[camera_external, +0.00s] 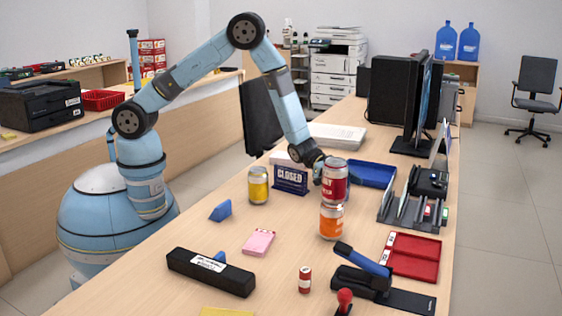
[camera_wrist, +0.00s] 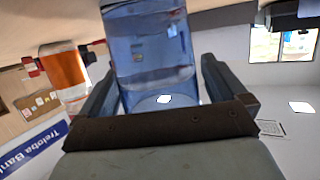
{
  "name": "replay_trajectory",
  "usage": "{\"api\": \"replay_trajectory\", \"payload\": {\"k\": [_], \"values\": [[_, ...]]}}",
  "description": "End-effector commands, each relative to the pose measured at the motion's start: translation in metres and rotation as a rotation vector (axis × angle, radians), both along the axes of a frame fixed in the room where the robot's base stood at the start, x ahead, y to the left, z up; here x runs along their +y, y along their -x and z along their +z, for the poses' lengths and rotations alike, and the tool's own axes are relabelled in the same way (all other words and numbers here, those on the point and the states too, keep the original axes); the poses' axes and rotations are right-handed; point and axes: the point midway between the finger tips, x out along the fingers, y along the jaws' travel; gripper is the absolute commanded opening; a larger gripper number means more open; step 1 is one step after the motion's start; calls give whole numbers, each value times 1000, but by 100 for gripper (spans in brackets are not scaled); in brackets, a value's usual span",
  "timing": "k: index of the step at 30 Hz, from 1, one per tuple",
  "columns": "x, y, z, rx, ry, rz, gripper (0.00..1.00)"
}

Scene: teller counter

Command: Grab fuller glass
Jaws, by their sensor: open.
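In the wrist view, a clear, blue-tinted glass (camera_wrist: 150,45) with liquid in it fills the space between the fingers of my gripper (camera_wrist: 160,75). The picture is roughly upside down, with the counter at the top. The fingers are open, one on each side of the glass; I cannot tell whether either touches it. In the external view, my gripper (camera_external: 322,168) is low over the counter, partly behind a red can (camera_external: 334,182). No glass can be made out there, and no second glass is clear in either view.
An orange can (camera_external: 331,222) stands just below the red can in the picture. A yellow can (camera_external: 258,186), the CLOSED sign (camera_external: 291,180), a blue tray (camera_external: 373,174) and a grey organizer (camera_external: 410,213) are nearby. A stapler (camera_external: 362,272) and red tray (camera_external: 411,257) lie in front.

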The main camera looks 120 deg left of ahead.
Motion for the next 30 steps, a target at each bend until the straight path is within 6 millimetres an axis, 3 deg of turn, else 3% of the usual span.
{"api": "replay_trajectory", "payload": {"k": [5,25,30], "values": [[0,0,0,0,0,1,97],[1,0,0,0,0,1,33],[1,0,1,-1,-1,1,33]]}}
